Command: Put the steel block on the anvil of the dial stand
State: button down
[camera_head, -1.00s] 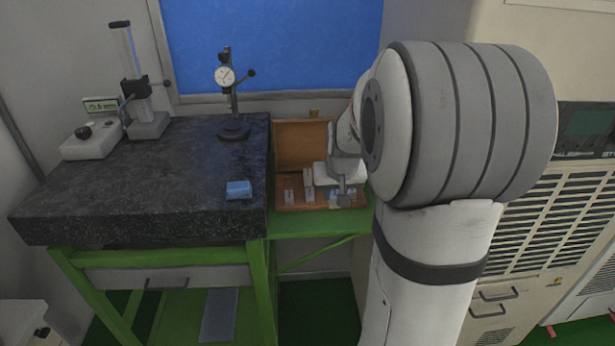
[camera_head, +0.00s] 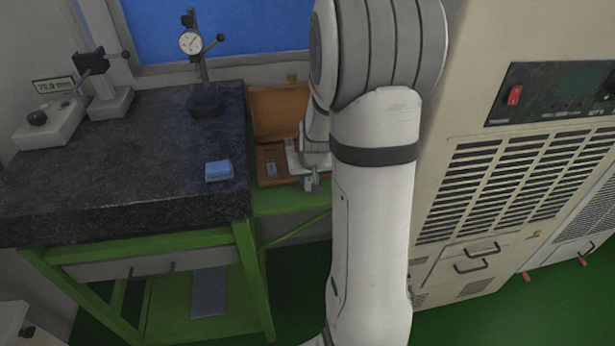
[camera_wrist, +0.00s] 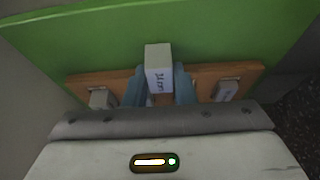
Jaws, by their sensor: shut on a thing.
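A steel block (camera_wrist: 158,72) with dark marking on its face is held between the bluish fingers of my gripper (camera_wrist: 159,86) in the wrist view. My gripper (camera_head: 311,184) is at the front right of the open wooden box in the head view; the held block is too small to make out clearly there. The dial stand (camera_head: 198,62) is upright at the back right of the dark granite table, left of and beyond my gripper. Its round dark base (camera_head: 206,104) is in view with nothing plainly on it. The dial (camera_head: 190,42) is above.
The wooden box (camera_head: 278,107) beside the granite table (camera_head: 110,165) holds other blocks, one left (camera_wrist: 102,98) and one right (camera_wrist: 228,91) of my fingers. A blue item (camera_head: 218,171) lies near the table's right edge. A beige cabinet (camera_head: 470,130) is right.

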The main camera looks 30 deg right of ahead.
jog(key=shift+f, duration=0.35)
jog(key=shift+f, duration=0.2)
jog(key=c, duration=1.2)
grip_release()
jog(key=shift+r, duration=0.2)
